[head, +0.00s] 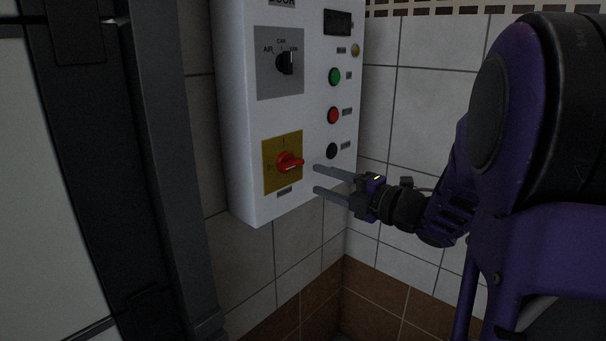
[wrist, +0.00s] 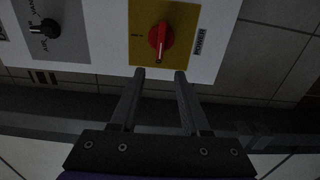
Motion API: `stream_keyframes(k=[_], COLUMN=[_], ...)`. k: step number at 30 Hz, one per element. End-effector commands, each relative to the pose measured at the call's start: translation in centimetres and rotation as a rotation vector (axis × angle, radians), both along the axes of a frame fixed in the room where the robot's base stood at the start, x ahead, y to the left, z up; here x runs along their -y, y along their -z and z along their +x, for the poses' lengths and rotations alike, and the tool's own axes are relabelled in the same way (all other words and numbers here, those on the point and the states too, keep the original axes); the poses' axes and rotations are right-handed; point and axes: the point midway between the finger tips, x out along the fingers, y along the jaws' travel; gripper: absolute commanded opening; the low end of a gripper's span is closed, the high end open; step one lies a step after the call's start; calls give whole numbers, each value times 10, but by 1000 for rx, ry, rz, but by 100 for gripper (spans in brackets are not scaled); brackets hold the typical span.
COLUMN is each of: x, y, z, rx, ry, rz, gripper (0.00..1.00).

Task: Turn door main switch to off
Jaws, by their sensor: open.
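The door main switch is a red rotary knob (head: 289,162) on a yellow plate (head: 270,182), low on the white control box. In the head view its handle points right, toward my gripper. In the wrist view the red knob (wrist: 160,38) is ahead of and slightly above the fingertips, with its handle pointing down toward the gap between them. My gripper (head: 316,179) is open and empty, to the right of the knob and apart from it. Its two fingers (wrist: 159,74) also show in the wrist view. The small marks on the plate are hard to read.
The white box (head: 235,120) also bears a black selector (head: 285,63) on a grey plate, a green button (head: 334,76), a red button (head: 333,115) and a black button (head: 331,151). A dark door frame (head: 165,150) stands at left. Tiled walls lie behind.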

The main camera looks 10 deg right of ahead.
Motion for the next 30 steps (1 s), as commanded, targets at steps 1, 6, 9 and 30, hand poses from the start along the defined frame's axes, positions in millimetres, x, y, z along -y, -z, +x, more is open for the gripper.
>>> stream_keyframes(k=[1,6,9,30], x=[9,31,39,48], y=[0,0,0,-1], z=[-11,-40,-53,-65], rx=[-1,1,0,1], ry=[5,4,3,0], rz=[-1,-1,0,-2], gripper=[46,46,46,46])
